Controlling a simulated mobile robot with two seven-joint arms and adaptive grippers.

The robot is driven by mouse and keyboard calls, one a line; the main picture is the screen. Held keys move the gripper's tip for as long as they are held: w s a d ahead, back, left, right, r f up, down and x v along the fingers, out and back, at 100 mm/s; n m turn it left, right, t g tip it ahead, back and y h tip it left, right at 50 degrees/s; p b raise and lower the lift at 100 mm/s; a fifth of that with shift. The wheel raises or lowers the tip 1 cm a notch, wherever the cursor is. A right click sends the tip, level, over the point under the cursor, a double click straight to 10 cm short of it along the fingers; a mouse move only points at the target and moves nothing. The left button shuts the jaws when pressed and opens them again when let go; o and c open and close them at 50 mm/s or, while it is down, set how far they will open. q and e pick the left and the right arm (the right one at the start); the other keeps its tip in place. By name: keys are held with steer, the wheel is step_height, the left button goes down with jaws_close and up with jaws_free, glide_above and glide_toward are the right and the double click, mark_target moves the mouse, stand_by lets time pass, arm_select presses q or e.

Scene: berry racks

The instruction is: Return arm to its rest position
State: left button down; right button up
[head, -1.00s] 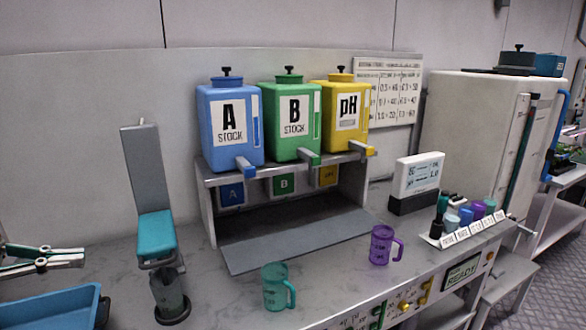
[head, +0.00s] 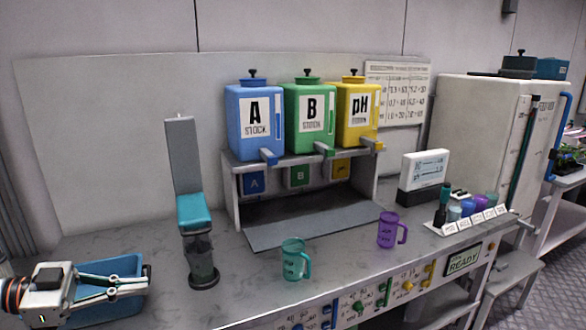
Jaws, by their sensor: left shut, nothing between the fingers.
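My left gripper (head: 146,282) comes in at the lower left of the head view. Its two silver fingers point right, are shut and hold nothing. They overlap the blue tray (head: 122,264) in the picture; I cannot tell how far above it they are. My right gripper is not in view. A teal mug (head: 293,262) and a purple mug (head: 388,231) stand upright and apart on the counter, away from the gripper.
A stand (head: 183,155) with a teal part rises right of the tray. A rack (head: 232,205) holds blue, green and yellow stock tanks. A display (head: 424,172) and several small bottles stand at the right. Bare counter (head: 130,235) lies behind the tray.

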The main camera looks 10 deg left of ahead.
arm_select(q)
steer(key=d+f+n+t+y, duration=0.1)
steer(key=d+f+n+t, duration=0.1)
steer(key=d+f, duration=0.7)
steer(key=d+f+n+t+y, duration=0.2)
steer(key=d+f, duration=0.4)
steer(key=f, duration=0.5)
steer(key=s+d+f+n+y, duration=0.1)
steer(key=s+f+n+y, duration=0.1)
steer(key=s+f, duration=0.4)
steer(key=s+d+f+n+g+y, duration=0.1)
steer(key=s+f+n+y, duration=0.2)
steer(key=f, duration=0.9)
steer(key=s+y, duration=0.2)
steer(key=shift+s+f+n+g+y, duration=0.3)
steer(key=shift+s, duration=0.05)
